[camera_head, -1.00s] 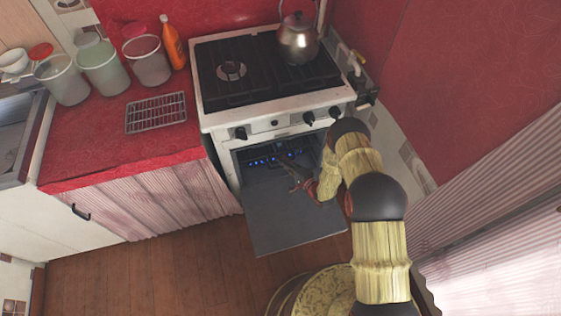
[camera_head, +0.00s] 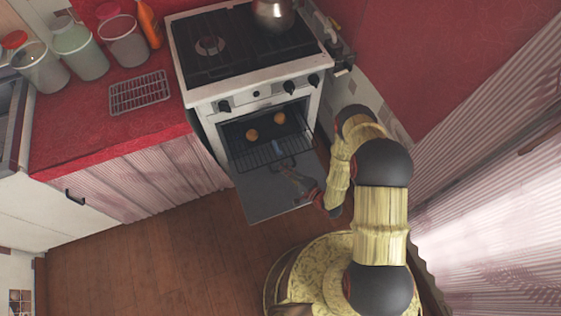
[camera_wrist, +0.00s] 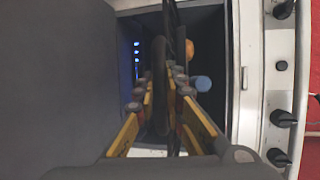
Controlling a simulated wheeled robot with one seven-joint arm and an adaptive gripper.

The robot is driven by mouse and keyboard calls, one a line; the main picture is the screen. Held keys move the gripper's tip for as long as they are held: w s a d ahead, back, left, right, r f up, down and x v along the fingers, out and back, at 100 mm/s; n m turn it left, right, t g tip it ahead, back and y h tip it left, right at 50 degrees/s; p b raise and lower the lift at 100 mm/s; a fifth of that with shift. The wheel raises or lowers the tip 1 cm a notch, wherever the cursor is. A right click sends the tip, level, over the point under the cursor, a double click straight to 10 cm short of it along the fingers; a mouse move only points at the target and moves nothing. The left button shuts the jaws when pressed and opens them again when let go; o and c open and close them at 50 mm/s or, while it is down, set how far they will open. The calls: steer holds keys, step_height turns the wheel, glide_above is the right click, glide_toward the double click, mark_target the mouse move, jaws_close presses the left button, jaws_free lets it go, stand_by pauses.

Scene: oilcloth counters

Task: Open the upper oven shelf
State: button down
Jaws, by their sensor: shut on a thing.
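The upper oven shelf (camera_head: 246,159), a dark wire rack, sticks out of the oven's opening above the lowered oven door (camera_head: 262,200). Two round orange-brown items (camera_head: 252,134) and a small blue thing (camera_head: 278,146) show at the shelf. My gripper (camera_head: 286,172) is at the shelf's front edge and shut on it. In the wrist view the fingers (camera_wrist: 166,75) close around a dark part of the shelf. One round item (camera_wrist: 190,49) and the blue thing (camera_wrist: 202,83) show beyond the fingers. The exact grip is partly hidden.
The white stove (camera_head: 262,91) has knobs along its front and a kettle (camera_head: 273,14) on top. A red counter (camera_head: 105,120) with a wire rack (camera_head: 139,92) and several jars stands left. The wooden floor (camera_head: 160,260) is clear at front left.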

steer(key=shift+s+d+f, duration=0.1)
steer(key=shift+s, duration=0.15)
steer(key=c, duration=1.8)
jaws_free()
steer(key=shift+c, duration=0.2)
steer(key=shift+d, duration=0.1)
steer(key=v, duration=1.1)
steer(key=shift+s+d, duration=0.2)
steer(key=shift+s, duration=0.2)
